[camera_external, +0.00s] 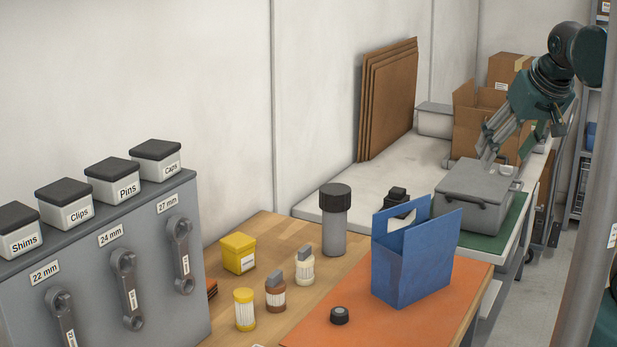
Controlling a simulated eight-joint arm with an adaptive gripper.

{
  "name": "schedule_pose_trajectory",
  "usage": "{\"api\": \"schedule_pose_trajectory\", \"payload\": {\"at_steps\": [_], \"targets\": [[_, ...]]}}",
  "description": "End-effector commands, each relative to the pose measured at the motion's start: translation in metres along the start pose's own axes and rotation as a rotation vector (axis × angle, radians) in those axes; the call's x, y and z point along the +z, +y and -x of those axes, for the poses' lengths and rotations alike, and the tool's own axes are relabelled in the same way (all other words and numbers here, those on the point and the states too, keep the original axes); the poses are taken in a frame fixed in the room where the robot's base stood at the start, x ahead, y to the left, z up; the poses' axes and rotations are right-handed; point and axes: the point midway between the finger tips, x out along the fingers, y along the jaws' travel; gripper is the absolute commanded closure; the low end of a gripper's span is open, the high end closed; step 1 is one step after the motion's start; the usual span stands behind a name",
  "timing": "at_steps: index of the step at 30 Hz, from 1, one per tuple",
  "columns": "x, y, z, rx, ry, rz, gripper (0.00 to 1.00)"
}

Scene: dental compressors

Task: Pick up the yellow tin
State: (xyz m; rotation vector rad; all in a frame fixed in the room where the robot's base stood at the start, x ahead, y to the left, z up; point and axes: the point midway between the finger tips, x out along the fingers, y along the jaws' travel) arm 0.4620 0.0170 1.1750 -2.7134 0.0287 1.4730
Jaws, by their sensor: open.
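The yellow tin (238,254) is a small square box with a yellow lid and a pale label. It stands upright on the wooden bench top, left of the dark-capped grey cylinder. My gripper (506,155) is at the upper right, over the far bench near the grey lidded case and the open cardboard box. It is open, points downward and is far from the tin. Nothing shows between its fingers, though their tips are small in this view.
A yellow-lidded jar (244,310), a brown bottle (275,296) and a cream bottle (304,267) stand near the tin. The grey cylinder (334,225) and blue holder (412,262) rise between tin and gripper. A grey cabinet (95,270) stands left, topped with several lidded boxes.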

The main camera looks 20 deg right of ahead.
Motion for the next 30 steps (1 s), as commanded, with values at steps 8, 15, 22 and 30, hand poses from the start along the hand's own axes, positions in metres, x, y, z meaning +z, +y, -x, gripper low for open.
{"api": "schedule_pose_trajectory", "payload": {"at_steps": [8, 15, 22, 30], "targets": [[-0.037, -0.029, -0.006, 0.000, -0.057, -0.069, 0.45], [-0.065, -0.057, -0.016, 0.010, -0.103, -0.132, 0.45], [-0.089, -0.088, -0.029, 0.028, -0.144, -0.191, 0.45], [-0.114, -0.128, -0.049, 0.059, -0.185, -0.260, 0.45]]}}
